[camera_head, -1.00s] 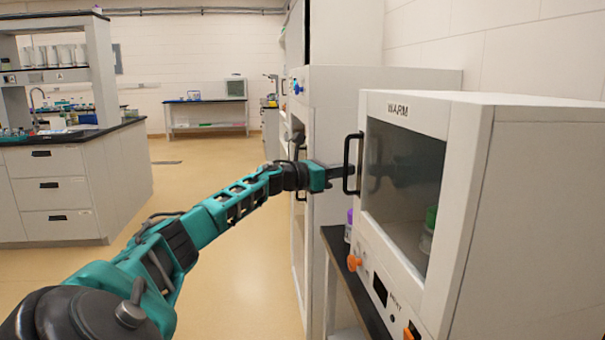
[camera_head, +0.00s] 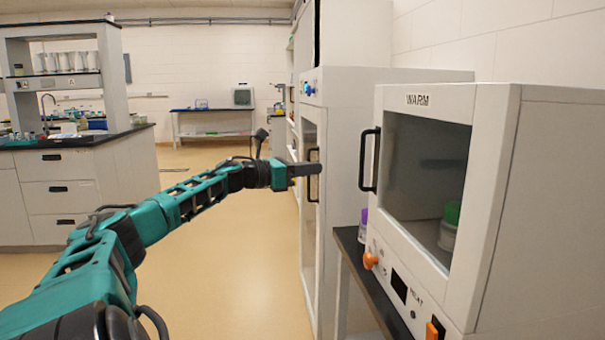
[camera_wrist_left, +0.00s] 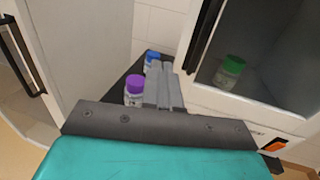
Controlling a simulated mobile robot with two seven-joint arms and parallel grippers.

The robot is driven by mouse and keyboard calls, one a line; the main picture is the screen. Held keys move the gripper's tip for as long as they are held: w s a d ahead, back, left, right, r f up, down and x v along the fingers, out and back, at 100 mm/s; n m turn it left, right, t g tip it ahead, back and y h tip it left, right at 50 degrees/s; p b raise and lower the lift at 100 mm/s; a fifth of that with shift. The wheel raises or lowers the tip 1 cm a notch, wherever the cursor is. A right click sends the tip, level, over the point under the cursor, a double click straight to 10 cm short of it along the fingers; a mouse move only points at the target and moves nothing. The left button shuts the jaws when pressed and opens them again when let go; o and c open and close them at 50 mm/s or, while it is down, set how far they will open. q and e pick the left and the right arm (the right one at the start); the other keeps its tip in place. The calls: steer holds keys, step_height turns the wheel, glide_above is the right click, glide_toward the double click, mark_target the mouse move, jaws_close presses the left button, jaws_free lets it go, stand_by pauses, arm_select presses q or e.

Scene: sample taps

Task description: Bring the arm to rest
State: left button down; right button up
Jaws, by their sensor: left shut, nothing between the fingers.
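My left arm comes in from the lower left in the head view. Its gripper (camera_head: 306,170) is shut and empty, held in the air left of the warming cabinet (camera_head: 490,200) marked WARM. The gripper is apart from the cabinet's black door handle (camera_head: 369,160). In the left wrist view the shut fingers (camera_wrist_left: 163,85) point toward the black bench top, between a purple-capped bottle (camera_wrist_left: 134,90) and the cabinet. My right gripper is in neither view.
The WARM cabinet's door is shut, with a green-capped bottle (camera_head: 449,226) behind its glass. A blue-capped bottle (camera_wrist_left: 152,62) stands on the black bench (camera_head: 362,280). A tall white cabinet (camera_head: 345,130) stands behind. Open floor (camera_head: 230,270) lies to the left.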

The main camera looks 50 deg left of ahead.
arm_select(q)
steer(key=shift+b+v, duration=0.3)
steer(key=shift+v, duration=0.45)
steer(key=shift+a, duration=0.2)
